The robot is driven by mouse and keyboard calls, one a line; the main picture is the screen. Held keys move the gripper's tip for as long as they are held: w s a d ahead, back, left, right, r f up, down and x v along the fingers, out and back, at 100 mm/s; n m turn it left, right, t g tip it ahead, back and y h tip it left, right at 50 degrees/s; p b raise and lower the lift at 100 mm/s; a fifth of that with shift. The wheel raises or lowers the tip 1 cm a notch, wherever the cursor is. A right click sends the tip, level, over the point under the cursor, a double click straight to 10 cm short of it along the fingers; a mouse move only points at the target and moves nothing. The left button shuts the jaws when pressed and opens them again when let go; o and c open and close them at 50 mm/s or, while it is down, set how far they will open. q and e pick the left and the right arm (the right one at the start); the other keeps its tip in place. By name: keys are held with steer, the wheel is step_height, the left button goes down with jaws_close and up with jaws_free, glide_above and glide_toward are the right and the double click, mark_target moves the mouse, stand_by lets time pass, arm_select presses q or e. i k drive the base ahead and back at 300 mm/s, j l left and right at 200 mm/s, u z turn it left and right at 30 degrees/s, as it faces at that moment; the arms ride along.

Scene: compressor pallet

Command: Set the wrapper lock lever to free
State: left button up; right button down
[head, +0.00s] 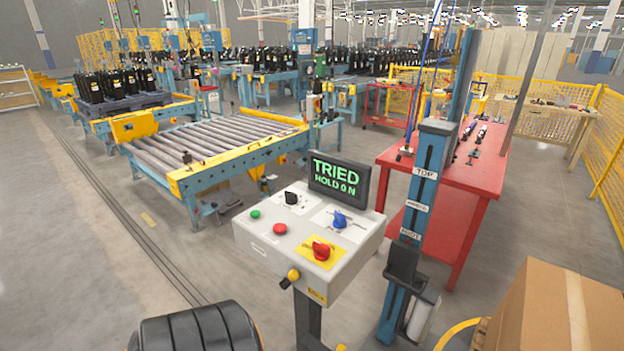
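A pale control box (310,236) stands on a dark post in front of me. On its sloped top, a red rotary handle (321,250) sits on a yellow plate, a blue handle (339,219) sits on a white plate, and a small black switch (291,198) sits at the upper left. A lever with a yellow knob (293,275) is on the box's front edge. The labels are too small to read, so I cannot tell which is the wrapper lock lever or its setting. Neither of my grippers is in view.
A screen (339,178) on the box reads "TRIED HOLD ON". Green (255,214) and red (280,229) buttons are on the left. A blue mast (420,195), red table (470,170) and cardboard box (545,315) stand right. A roller conveyor (210,145) is behind; floor left is clear.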

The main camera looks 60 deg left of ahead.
mark_target(294, 275)
steer(key=u, duration=2)
steer(key=j+z, duration=0.15)
steer(key=z, duration=0.5)
steer(key=j+z, duration=0.35)
steer(key=j, duration=0.65)
steer(key=k+j+z, duration=0.1)
steer(key=j+z, duration=0.25)
steer(key=j, duration=0.7)
